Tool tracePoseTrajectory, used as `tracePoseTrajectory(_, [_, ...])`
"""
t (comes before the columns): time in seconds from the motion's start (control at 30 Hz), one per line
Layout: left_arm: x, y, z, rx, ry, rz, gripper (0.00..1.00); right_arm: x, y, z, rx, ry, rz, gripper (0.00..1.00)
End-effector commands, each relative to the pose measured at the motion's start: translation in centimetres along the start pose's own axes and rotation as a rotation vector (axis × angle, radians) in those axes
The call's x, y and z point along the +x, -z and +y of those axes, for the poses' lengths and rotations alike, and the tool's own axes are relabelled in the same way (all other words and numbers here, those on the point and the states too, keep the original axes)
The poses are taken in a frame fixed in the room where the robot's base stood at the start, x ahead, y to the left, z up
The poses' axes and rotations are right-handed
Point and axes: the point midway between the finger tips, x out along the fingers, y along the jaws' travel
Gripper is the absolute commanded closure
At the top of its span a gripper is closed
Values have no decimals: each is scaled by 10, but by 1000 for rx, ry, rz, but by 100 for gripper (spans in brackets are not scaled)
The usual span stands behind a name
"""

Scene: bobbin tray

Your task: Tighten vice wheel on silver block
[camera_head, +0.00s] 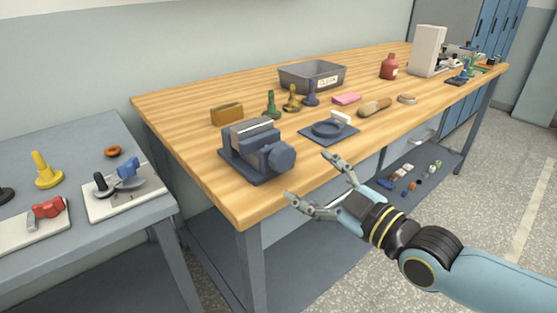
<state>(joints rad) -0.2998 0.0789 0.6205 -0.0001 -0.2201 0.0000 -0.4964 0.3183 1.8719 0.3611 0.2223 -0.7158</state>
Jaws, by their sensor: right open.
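The vice (245,158) is dark blue-grey and stands near the front left corner of the wooden bench. Its wheel (281,157) is a faceted blue knob on the vice's right side. A silver block (252,130) shows as a light grey strip between the jaws at the top; I cannot tell how tightly it sits. My right gripper (308,177) is open and empty, just right of and in front of the wheel, near the bench's front edge, apart from the wheel. My left gripper is not in view.
Behind the vice are a brown box (227,115), several coloured pawn-shaped pieces and a grey bin (313,76). A blue plate with a ring (328,132) lies right of the vice. A lower grey table (75,241) with fixtures stands at the left.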

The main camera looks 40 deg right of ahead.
Motion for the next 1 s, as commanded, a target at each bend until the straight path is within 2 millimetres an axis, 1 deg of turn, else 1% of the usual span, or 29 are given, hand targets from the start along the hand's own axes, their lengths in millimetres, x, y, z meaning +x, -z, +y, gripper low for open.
tracePoseTrajectory(0.03, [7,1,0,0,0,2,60,12,-2,-1,-1,-3,3,22])
tracePoseTrajectory(0.2, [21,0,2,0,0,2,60,46,-3,-2,-1,-2,2,22])
tracePoseTrajectory(0.3, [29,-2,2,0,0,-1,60,62,-3,-2,-2,-2,2,22])
tracePoseTrajectory(0.4, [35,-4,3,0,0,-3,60,73,-3,-2,-3,-1,1,22])
tracePoseTrajectory(0.53, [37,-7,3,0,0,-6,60,80,-1,-1,-3,0,0,22])
tracePoseTrajectory(0.77, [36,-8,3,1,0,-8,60,81,0,0,-3,0,0,22])
tracePoseTrajectory(0.8, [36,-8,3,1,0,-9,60,81,0,0,-3,0,0,23])
tracePoseTrajectory(0.83, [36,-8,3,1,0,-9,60,81,0,0,-3,0,0,27])
tracePoseTrajectory(1.0, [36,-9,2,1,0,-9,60,81,0,0,-3,0,0,49])
